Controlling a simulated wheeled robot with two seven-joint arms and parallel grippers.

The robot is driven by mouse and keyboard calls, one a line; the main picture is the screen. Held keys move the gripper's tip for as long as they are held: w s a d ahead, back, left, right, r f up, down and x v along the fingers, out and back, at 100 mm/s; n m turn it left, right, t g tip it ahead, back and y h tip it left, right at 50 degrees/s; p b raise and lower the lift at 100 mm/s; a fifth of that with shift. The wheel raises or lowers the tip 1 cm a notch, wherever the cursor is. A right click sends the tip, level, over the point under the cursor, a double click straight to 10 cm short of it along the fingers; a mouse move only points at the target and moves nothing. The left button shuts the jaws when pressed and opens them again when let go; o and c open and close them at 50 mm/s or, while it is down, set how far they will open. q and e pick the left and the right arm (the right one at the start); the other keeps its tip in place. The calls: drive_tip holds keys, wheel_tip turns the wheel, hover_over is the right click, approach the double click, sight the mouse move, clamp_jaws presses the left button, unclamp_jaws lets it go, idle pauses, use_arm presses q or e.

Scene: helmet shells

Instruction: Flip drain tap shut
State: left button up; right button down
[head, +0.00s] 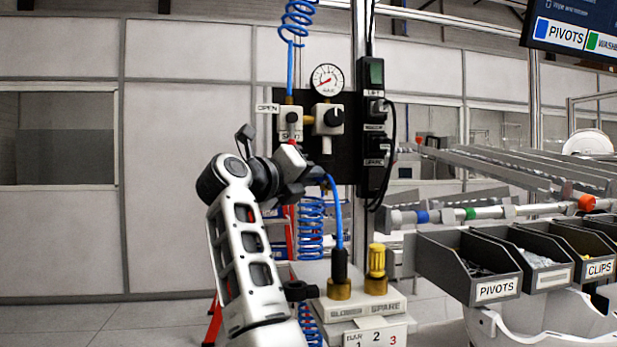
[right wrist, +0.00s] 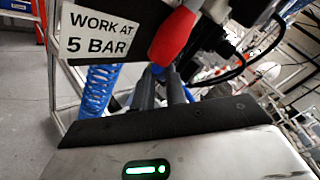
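A red lever handle (right wrist: 175,38), which looks like the tap's handle, slants across the right wrist view just beyond my right fingers. In the head view a small valve with an OPEN label beside it (head: 290,120) sits on the dark panel; a bit of red shows at its lower edge. My right gripper (right wrist: 165,78) reaches up at the panel, its two dark fingers close together at the handle. The handle covers their tips, so I cannot tell whether they touch it. In the head view my right wrist (head: 265,175) hides the tap's lower part. My left gripper is not in view.
A pressure gauge (head: 327,79) and a black-knobbed regulator (head: 328,119) sit right of the valve. A black power strip (head: 373,125) hangs farther right. Blue hoses (head: 337,215) run below. A WORK AT 5 BAR sign (right wrist: 97,35) is close by. Parts bins (head: 470,270) stand at right.

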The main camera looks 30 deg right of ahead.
drive_tip(key=shift+f, duration=0.15)
use_arm(q)
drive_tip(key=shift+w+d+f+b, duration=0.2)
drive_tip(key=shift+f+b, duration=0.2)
drive_tip(key=shift+b, duration=0.95)
use_arm(e)
drive_tip(key=shift+a+f+n+t+h, duration=0.1)
drive_tip(key=shift+f+n+t+h, duration=0.45)
drive_tip(key=shift+n, duration=0.4)
drive_tip(key=shift+f+n+t+h, duration=0.35)
drive_tip(key=shift+n+t+h, duration=0.4)
drive_tip(key=shift+n, duration=0.25)
drive_tip(key=shift+a+f+n+t+h, duration=0.1)
drive_tip(key=shift+f+n+t+h, duration=0.4)
drive_tip(key=shift+n+t, duration=0.35)
drive_tip(key=c, duration=1.4)
unclamp_jaws()
drive_tip(key=shift+c, duration=0.2)
